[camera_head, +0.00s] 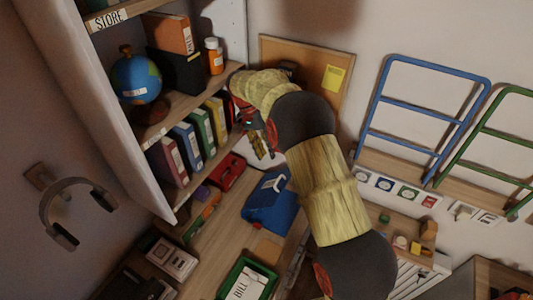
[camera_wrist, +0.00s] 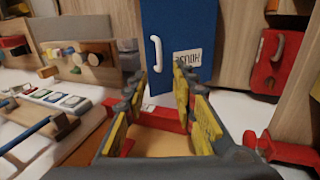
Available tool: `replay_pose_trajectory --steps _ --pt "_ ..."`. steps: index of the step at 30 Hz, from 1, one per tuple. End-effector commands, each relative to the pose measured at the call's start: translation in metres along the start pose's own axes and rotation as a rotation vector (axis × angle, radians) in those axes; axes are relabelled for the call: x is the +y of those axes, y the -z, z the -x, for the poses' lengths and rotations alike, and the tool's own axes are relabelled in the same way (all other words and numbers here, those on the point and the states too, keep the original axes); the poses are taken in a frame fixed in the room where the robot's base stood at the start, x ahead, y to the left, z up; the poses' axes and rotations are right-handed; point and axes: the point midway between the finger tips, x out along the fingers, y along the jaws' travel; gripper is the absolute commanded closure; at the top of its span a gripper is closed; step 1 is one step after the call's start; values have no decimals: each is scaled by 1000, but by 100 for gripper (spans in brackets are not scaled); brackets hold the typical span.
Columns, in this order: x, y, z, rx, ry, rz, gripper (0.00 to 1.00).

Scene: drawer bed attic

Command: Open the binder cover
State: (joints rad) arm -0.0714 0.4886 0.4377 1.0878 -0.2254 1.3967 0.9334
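No cover is seen open. My gripper (camera_head: 262,150) is to the right of this row, above the desk. In the wrist view my gripper (camera_wrist: 161,78) is open, with its yellow pads apart and nothing between them. Beyond the fingertips is an upright blue panel (camera_wrist: 172,22) with a white handle and a white label, apart from the pads.
A blue case (camera_head: 270,203) with a white handle and a red case (camera_head: 227,172) are on the desk below my gripper. A globe (camera_head: 136,80), an orange bottle (camera_head: 214,56) and a dark box are on the upper shelf. A green tray (camera_head: 262,271) is nearer.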

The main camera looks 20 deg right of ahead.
Motion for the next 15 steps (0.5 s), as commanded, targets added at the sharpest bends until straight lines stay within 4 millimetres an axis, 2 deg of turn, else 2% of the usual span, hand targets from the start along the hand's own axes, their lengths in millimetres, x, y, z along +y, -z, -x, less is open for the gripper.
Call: replay_pose_trajectory --steps 4,8,13,15 --pt "7 0 -10 -39 32 -35 83" --pt "23 -6 -38 -162 138 -162 90" --pt "51 -13 -76 -370 344 -485 100" --pt "64 -12 -88 -442 421 -649 100"
